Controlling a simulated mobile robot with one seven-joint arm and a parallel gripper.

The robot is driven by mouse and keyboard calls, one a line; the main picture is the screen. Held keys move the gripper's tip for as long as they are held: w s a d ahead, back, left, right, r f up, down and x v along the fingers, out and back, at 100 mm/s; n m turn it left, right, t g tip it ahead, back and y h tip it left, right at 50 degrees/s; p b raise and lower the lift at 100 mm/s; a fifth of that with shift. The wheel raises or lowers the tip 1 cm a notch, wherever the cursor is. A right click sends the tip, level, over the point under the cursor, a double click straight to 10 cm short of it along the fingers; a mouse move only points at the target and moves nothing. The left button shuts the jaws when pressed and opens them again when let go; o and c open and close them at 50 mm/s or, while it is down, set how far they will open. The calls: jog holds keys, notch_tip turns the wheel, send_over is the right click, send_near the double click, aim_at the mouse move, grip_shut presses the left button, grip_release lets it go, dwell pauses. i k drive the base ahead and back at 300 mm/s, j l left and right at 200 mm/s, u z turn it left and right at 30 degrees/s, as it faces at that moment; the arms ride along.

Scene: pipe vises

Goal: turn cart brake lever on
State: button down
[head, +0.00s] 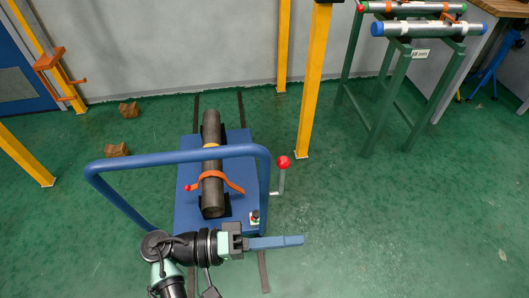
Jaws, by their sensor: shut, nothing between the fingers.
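The blue cart (242,136) stands on the green floor in the middle of the head view, with its blue tube handle (185,156) nearest to me. The brake lever (282,177) is a grey rod with a red ball knob (283,162) on the cart's right side. It stands up with the knob at the top. My gripper (302,240) is shut and empty, pointing right, in front of the cart's near right corner. In the picture it is below the lever and apart from it.
A dark pipe (212,165) lies on the cart under an orange strap (238,187). A small box with a red button (254,217) sits at the cart's near right corner. A yellow post (313,85) stands behind the lever.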

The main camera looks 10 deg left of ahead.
aim_at(283, 162)
jog(key=i+j, duration=0.35)
jog(key=j, duration=0.15)
jog(key=i+j, duration=0.35)
jog(key=j, duration=0.1)
